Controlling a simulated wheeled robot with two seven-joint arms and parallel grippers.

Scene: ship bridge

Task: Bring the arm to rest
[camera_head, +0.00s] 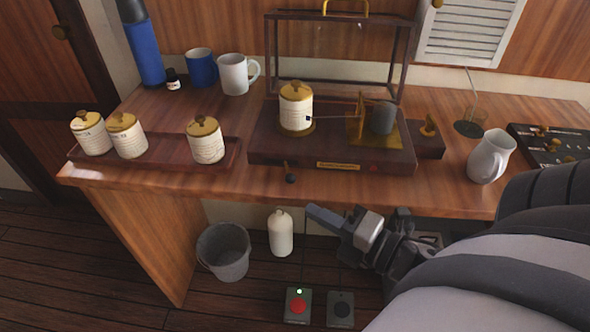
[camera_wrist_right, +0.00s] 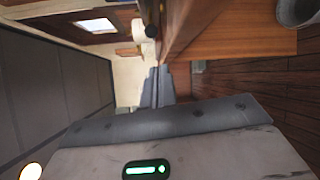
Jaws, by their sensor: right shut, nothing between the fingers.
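My right gripper (camera_head: 316,212) is in front of and below the front edge of the wooden desk (camera_head: 400,190), at the end of my right arm, which comes in from the right. Its fingers are shut with nothing between them and point to the left. In the right wrist view, the shut fingers (camera_wrist_right: 155,86) show at the middle, close to the desk's edge. No contact with the desk shows. My left gripper is not in view.
A wooden base (camera_head: 270,145) with a mechanism and a tray (camera_head: 170,155) of lidded jars stand on the desk. Below are a bucket (camera_head: 225,255), a bottle (camera_head: 281,235) and two pedal boxes, one with a red button (camera_head: 298,306).

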